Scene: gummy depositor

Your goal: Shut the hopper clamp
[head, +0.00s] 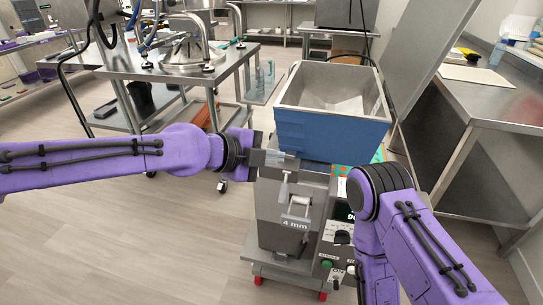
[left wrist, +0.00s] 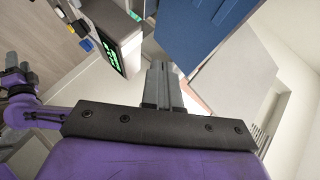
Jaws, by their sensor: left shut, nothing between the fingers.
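The depositor's hopper (head: 330,135), blue in front with a grey rim, sits on top of the grey machine body (head: 285,215). A small metal lever (head: 284,190) stands at the front of the body, just below the hopper; it looks like the clamp, but I cannot tell its position. My left gripper (head: 286,159) is shut and empty, in front of the hopper's lower edge and just above the lever. I cannot tell if they touch. In the left wrist view, its closed fingers (left wrist: 162,85) point toward the blue hopper (left wrist: 208,32). My right gripper is not in view.
A control panel (head: 340,235) with a green display is at the machine's right side, beside my right arm. A steel table (head: 170,70) with equipment stands behind left, and a steel bench (head: 490,95) stands at right. The floor at front left is clear.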

